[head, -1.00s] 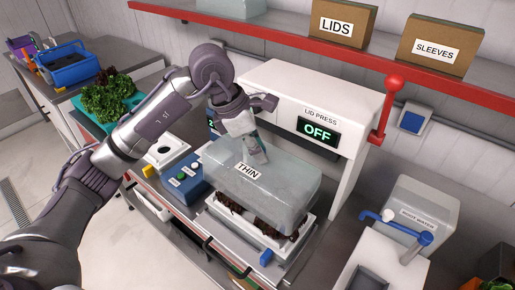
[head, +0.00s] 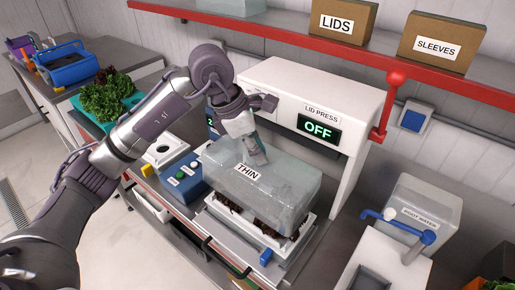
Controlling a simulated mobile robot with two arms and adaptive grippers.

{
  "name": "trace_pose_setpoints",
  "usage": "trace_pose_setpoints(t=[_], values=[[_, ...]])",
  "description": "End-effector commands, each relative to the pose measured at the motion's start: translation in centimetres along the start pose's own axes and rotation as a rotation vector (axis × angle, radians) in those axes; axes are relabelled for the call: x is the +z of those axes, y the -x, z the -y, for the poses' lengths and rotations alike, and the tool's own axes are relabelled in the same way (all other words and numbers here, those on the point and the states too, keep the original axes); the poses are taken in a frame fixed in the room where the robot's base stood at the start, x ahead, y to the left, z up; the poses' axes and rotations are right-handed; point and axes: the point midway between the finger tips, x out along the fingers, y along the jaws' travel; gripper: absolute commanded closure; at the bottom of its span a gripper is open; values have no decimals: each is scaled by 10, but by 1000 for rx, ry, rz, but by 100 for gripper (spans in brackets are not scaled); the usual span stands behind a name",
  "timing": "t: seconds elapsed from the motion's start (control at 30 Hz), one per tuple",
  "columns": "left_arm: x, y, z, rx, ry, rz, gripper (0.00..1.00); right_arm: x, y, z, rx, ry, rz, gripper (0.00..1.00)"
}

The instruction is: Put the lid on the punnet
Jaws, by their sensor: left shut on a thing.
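The lid (head: 287,196) is a large, clear, box-shaped dome with a "THIN" label on top. It sits over the white punnet (head: 238,232), whose rim shows below it, with dark contents visible at the lower edge. I cannot tell whether the lid's edge is seated on the rim all round. My left gripper (head: 257,158) points down at the top of the lid near its back edge and is shut on it. The punnet rests in the lid press (head: 340,95), whose display reads "OFF". My right gripper is not in view.
A red lever (head: 394,80) stands at the press's right side. A blue button box (head: 183,178) is left of the lid. A root water tank (head: 425,205) is at right. A red-edged shelf (head: 290,37) with boxes runs above. A side table with lettuce (head: 107,97) is at left.

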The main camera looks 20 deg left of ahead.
Motion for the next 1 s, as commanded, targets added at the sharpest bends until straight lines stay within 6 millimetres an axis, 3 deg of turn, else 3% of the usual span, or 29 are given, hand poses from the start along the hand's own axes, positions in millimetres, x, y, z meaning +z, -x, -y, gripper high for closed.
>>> trace_pose_setpoints(t=[0.7, 1.0], values=[[-15, -36, 0, 0, 0, 0, 100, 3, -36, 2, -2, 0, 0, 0], [-15, -37, 0, 0, 0, 0, 100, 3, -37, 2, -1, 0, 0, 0]])
